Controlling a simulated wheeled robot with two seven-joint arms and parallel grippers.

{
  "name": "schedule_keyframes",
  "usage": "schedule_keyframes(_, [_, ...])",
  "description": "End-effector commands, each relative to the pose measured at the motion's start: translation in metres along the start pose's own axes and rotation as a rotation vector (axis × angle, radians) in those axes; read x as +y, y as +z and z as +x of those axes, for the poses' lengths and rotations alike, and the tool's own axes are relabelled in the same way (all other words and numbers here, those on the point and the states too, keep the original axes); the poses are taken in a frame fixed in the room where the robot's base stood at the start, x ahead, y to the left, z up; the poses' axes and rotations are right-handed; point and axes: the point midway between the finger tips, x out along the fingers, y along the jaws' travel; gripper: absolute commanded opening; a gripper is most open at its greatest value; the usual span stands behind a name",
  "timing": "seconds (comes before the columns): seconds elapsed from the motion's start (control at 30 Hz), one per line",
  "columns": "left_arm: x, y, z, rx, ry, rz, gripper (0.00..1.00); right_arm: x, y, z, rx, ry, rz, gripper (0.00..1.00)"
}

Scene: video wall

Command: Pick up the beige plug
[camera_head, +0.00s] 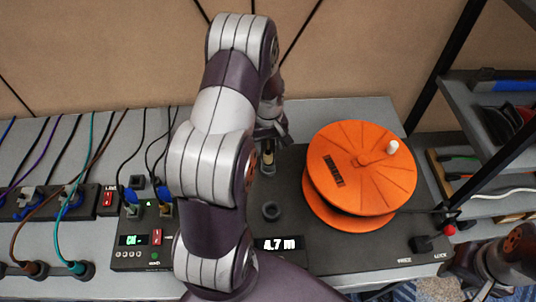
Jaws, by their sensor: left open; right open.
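A small beige piece that looks like the beige plug (269,153) stands on the dark panel behind the 4.7 m display, just below my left gripper. My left gripper (270,138) reaches down over it from behind, its dark fingers open and close around or just above its top. I cannot tell whether the fingers touch it. My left arm crosses the middle of the view and hides part of the bench. At the lower right only links of my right arm show; its gripper is out of sight.
An orange cable reel (362,172) with a white knob stands right of my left gripper. An empty round socket (271,211) lies in front. Power strips (42,204) with several plugs and cables fill the left. A black-framed shelf (492,125) stands at the right.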

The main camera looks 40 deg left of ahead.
Motion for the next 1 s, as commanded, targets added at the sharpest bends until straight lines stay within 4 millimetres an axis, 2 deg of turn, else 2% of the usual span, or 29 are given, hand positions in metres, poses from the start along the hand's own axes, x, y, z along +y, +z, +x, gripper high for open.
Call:
schedule_keyframes(0.1, [-0.002,-0.001,0.022,-0.004,-0.002,0.000,0.60,0.000,-0.001,-0.006,0.000,0.000,0.000,0.43])
schedule_keyframes(0.2, [-0.002,-0.001,0.034,-0.001,-0.001,0.001,0.60,0.000,-0.001,-0.006,0.000,0.000,0.000,0.43])
schedule_keyframes(0.43, [-0.001,-0.001,0.037,0.001,0.001,0.001,0.60,0.000,-0.001,-0.006,0.000,0.000,0.000,0.43])
schedule_keyframes(0.47, [-0.001,-0.001,0.037,0.001,0.001,0.001,0.53,0.000,-0.001,-0.006,0.000,0.000,0.000,0.43])
schedule_keyframes(0.6, [-0.001,-0.001,0.037,0.001,0.001,0.002,0.07,0.000,-0.001,-0.006,0.000,0.000,0.000,0.43])
schedule_keyframes(0.63, [-0.001,-0.001,0.037,0.001,0.001,0.002,0.00,0.000,-0.001,-0.006,0.000,0.000,0.000,0.43])
schedule_keyframes(0.87, [-0.001,-0.001,0.037,0.000,0.000,0.002,0.00,0.000,-0.001,-0.006,0.000,0.000,0.000,0.43])
schedule_keyframes(1.0, [-0.001,-0.002,0.021,0.004,0.002,0.002,0.00,0.000,-0.001,-0.004,0.000,0.000,0.000,0.43])
